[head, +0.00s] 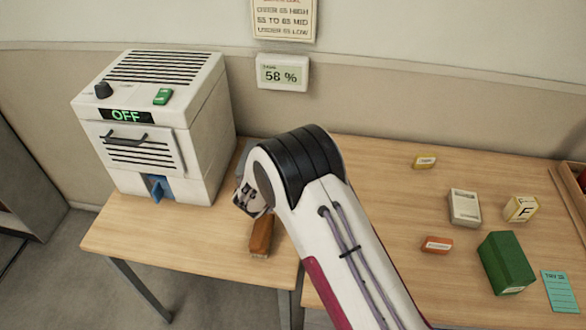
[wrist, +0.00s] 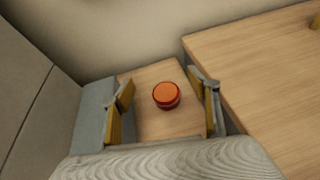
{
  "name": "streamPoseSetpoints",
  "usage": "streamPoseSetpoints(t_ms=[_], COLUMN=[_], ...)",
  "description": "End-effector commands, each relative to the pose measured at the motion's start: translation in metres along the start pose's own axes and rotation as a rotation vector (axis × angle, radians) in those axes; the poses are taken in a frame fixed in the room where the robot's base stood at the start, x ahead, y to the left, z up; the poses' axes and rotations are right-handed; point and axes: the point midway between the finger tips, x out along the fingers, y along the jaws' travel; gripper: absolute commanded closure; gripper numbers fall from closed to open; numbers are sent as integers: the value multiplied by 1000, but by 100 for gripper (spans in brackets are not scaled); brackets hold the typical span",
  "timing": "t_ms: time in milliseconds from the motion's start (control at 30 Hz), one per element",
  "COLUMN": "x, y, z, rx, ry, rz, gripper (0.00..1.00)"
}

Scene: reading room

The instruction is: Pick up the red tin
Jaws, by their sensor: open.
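The red tin (wrist: 166,95) is small and round with an orange-red top. It stands on the wooden table in the wrist view, between and beyond my open fingers as seen there. My gripper (wrist: 160,82) is empty, and the fingers show clear space on both sides of the tin. In the head view my gripper (head: 248,194) is partly covered by my arm, between the white machine and the arm. The tin does not show in the head view. How far the fingertips are above the tin is hard to tell.
A white machine (head: 157,115) reading OFF stands left of my gripper. A brown brush-like item (head: 261,236) lies just in front. On the right table are a green box (head: 506,262), an orange-labelled box (head: 437,244), a pale device (head: 464,207) and yellow boxes (head: 424,162).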

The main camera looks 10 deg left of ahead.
Motion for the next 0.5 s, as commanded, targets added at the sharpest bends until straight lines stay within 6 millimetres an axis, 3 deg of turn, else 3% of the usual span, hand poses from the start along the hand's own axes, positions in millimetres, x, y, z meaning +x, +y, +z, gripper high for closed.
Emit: streamPoseSetpoints(t_ms=[500], x=[2], y=[0], z=[-5], rx=[2], ry=[0], rz=[-1], gripper=[40])
